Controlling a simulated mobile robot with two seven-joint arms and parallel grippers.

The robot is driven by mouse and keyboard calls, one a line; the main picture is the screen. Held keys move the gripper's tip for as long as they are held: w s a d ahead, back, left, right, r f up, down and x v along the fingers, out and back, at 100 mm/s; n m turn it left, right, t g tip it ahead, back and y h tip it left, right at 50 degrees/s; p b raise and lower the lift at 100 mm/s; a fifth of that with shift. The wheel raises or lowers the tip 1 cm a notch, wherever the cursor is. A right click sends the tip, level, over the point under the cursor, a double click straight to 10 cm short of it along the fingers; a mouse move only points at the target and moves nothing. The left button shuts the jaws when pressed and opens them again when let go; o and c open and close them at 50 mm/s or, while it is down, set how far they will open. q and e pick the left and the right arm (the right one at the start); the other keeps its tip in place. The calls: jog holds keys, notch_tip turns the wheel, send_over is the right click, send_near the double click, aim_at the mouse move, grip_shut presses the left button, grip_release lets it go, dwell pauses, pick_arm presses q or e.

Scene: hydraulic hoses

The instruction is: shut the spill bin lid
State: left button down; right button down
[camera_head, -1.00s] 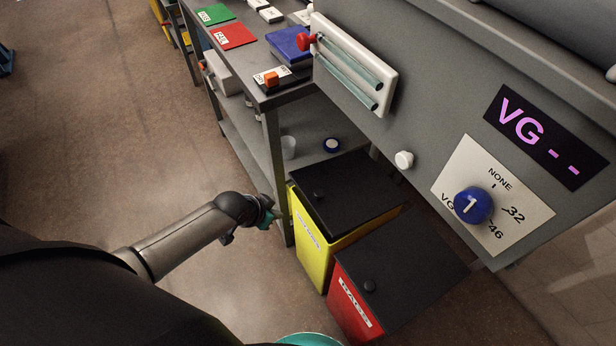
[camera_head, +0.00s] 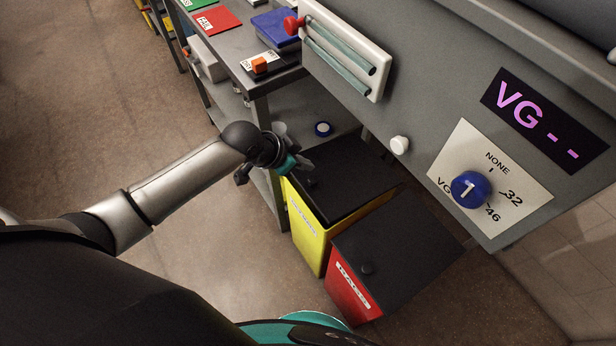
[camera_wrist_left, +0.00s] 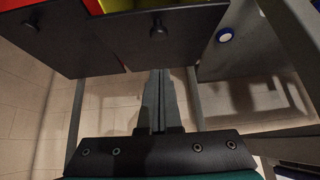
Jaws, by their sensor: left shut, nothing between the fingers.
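I cannot tell whether the lid is fully down. In the left wrist view a black lid with a knob (camera_wrist_left: 157,30) shows beyond the fingers, with yellow at its upper edge. My left gripper (camera_head: 303,166) is shut and empty, close by the yellow bin's front left lid corner; contact cannot be told. My right gripper is not in view.
A red bin (camera_head: 351,290) labelled RAGS, with a black lid, stands beside the yellow one. A grey cabinet with a blue dial (camera_head: 470,189) overhangs at right. The workbench (camera_head: 232,62) and its lower shelf are behind. Floor at left is clear.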

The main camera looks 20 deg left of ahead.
pick_arm(q)
jog(key=b+x, duration=0.1)
jog(key=x, duration=0.2)
jog(key=shift+d+f, duration=0.1)
jog(key=shift+f, duration=0.15)
jog(key=shift+s+a+f+b, duration=0.1)
jog(key=shift+f+b, duration=0.15)
jog(key=shift+f, duration=0.35)
jog(key=shift+s+a+f+b, duration=0.1)
jog(key=shift+f+b, duration=0.15)
jog(key=shift+f, duration=0.4)
jog(key=shift+a+f, duration=0.1)
jog(key=shift+f, duration=0.45)
